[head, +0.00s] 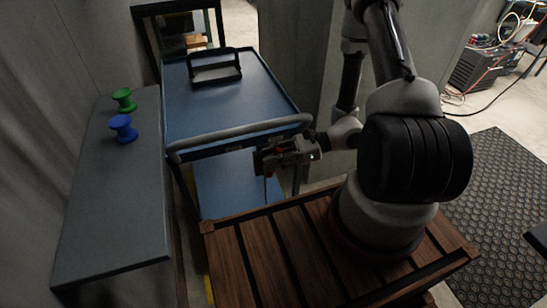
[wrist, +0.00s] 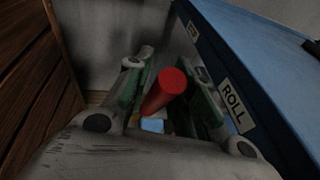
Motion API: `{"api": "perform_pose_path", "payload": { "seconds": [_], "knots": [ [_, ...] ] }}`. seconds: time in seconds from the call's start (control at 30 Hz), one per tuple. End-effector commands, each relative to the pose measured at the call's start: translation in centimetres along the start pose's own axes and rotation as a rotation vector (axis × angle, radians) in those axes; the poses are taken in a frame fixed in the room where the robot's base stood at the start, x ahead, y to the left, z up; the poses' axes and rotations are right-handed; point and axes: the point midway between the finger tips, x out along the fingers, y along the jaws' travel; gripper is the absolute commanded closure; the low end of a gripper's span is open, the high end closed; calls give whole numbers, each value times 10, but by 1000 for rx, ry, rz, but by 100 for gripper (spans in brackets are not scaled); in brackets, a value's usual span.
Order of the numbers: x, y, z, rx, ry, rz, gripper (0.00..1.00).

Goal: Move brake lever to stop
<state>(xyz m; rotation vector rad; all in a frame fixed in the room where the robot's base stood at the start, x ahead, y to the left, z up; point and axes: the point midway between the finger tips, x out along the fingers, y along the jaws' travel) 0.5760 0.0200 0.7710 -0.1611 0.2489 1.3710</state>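The brake lever shows in the wrist view as a red cylindrical grip (wrist: 166,89). It is between the two fingers of my gripper (wrist: 165,95), which look open around it. Whether either finger touches it is not clear. A "ROLL" label (wrist: 232,105) is on the blue side panel of the cart, right of the gripper. A second pale label (wrist: 193,32) is farther along and unreadable. In the head view, my gripper (head: 268,160) is just below the near handle end of the blue cart (head: 225,105); the lever is mostly hidden there.
A grey bench (head: 120,200) at the left holds a green spool (head: 124,99) and a blue spool (head: 123,128). A dark open-framed holder (head: 215,69) stands on the cart top. The cart's curved handle (head: 240,135) is close above my gripper. A black mat (head: 500,210) lies at right.

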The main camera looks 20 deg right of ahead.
Motion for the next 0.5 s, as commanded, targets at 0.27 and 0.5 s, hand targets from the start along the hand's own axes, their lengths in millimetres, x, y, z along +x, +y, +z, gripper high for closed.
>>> {"api": "perform_pose_path", "payload": {
  "seconds": [0.27, 0.5],
  "knots": [
    [0, 0, 0, 0, -1, 0, 72],
    [-26, -2, 0, 0, -1, -6, 72]
  ]
}}
